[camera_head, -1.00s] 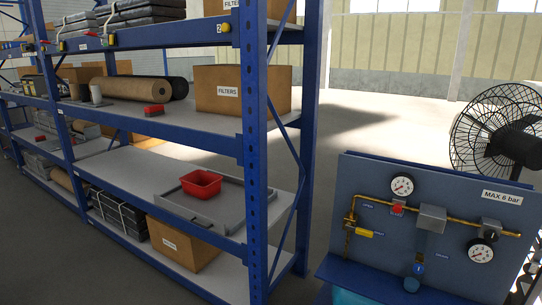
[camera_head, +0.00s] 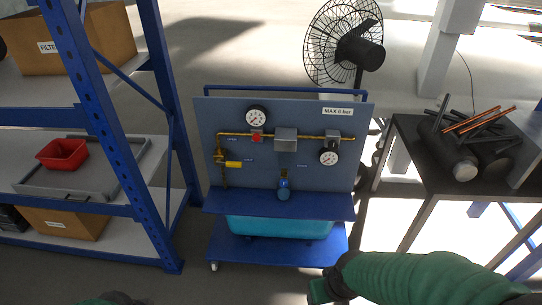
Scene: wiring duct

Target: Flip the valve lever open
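A blue-grey panel (camera_head: 290,176) on a wheeled blue cart stands in front of me, and a brass pipe (camera_head: 320,137) runs across its upper part. The valve lever (camera_head: 233,164) is a yellow handle at the panel's left side. It points sideways to the right from the vertical brass pipe (camera_head: 225,180). Nothing of mine touches it. Part of my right arm, in a green sleeve, comes in at the lower right, with its lower end cut off by the frame. A sliver of my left arm shows at the bottom left.
The panel carries a red knob (camera_head: 256,138), gauges (camera_head: 257,116), a grey box (camera_head: 285,140) and a blue filter bowl (camera_head: 284,188). A blue shelf rack (camera_head: 107,130) stands left. A black fan (camera_head: 345,45) is behind; a dark table (camera_head: 440,170) with pipes stands right.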

